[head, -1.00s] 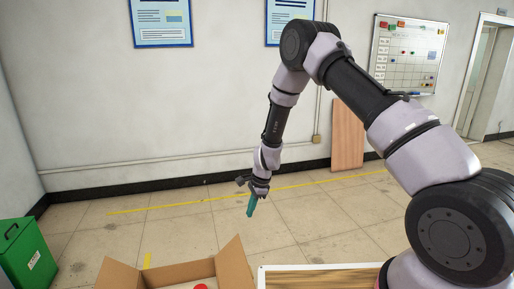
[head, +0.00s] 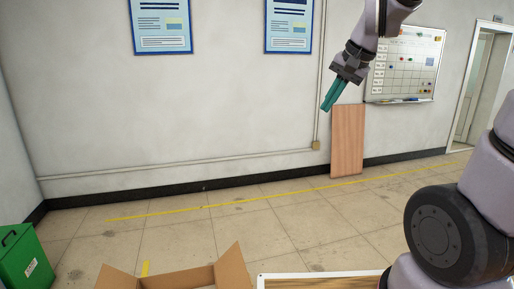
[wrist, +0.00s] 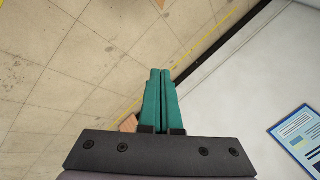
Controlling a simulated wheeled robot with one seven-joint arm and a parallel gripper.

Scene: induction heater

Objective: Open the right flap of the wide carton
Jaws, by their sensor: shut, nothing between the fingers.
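The wide carton (head: 185,279) is at the bottom edge of the head view, and only its upper part shows. Its right flap (head: 233,268) stands up and leans outward at the right side. A left flap (head: 117,277) leans outward at the left. My gripper (head: 326,107) is high in the head view, up and to the right of the carton and well apart from it. Its teal fingers are together and empty, and they also show in the wrist view (wrist: 160,72). The carton cannot be made out in the wrist view.
A wood-topped table with a white rim (head: 320,275) is right of the carton. A green bin (head: 24,257) stands at the left. A wooden board (head: 347,140) leans on the back wall. The floor between is clear.

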